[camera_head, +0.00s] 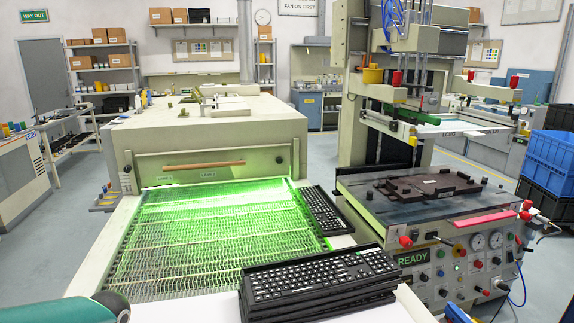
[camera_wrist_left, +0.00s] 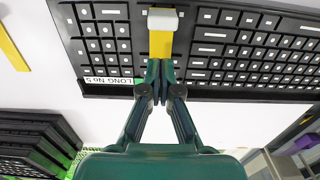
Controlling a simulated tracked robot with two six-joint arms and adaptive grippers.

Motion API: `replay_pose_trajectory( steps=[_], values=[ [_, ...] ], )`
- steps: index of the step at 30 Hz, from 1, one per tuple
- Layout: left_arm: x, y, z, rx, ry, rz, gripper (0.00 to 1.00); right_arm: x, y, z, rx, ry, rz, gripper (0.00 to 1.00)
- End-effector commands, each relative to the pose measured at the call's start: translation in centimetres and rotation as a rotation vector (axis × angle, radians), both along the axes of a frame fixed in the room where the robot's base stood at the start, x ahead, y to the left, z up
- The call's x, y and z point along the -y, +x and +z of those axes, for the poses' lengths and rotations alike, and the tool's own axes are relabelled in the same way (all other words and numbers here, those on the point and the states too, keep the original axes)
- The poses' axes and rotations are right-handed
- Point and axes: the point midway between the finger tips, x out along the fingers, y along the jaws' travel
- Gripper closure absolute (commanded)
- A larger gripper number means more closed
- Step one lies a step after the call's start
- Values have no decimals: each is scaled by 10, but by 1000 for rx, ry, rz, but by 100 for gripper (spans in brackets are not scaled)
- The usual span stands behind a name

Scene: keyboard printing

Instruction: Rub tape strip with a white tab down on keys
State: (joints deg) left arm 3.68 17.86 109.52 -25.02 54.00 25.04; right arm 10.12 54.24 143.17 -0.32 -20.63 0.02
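In the left wrist view a black keyboard (camera_wrist_left: 105,68) with white-marked keys lies on a white surface. A yellow tape strip (camera_wrist_left: 161,45) with a white tab (camera_wrist_left: 162,19) at its far end lies across the keys. My left gripper (camera_wrist_left: 160,80) has its fingertips together at the near end of the strip, by the keyboard's edge. I cannot tell whether the tips touch the strip. The fingers hide whatever of the strip is beneath them. In the head view only a teal part of my left arm shows at the bottom left. My right gripper's fingertips do not show.
A stack of black keyboards (camera_head: 320,285) stands on the white table (camera_head: 385,312). Another keyboard (camera_head: 325,208) lies at the right edge of the green-lit mesh conveyor (camera_head: 200,235). A printing machine (camera_head: 440,215) stands to the right. Another yellow strip (camera_wrist_left: 14,45) lies left of the keyboard.

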Motion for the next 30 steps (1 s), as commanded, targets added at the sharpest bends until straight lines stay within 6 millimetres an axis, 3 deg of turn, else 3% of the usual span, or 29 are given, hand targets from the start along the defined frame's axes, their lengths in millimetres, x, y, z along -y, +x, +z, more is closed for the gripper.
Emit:
replay_pose_trajectory(
  steps=[30],
  values=[
    [1, 0, -15, 0, 0, -2, 100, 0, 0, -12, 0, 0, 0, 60]
  ],
)
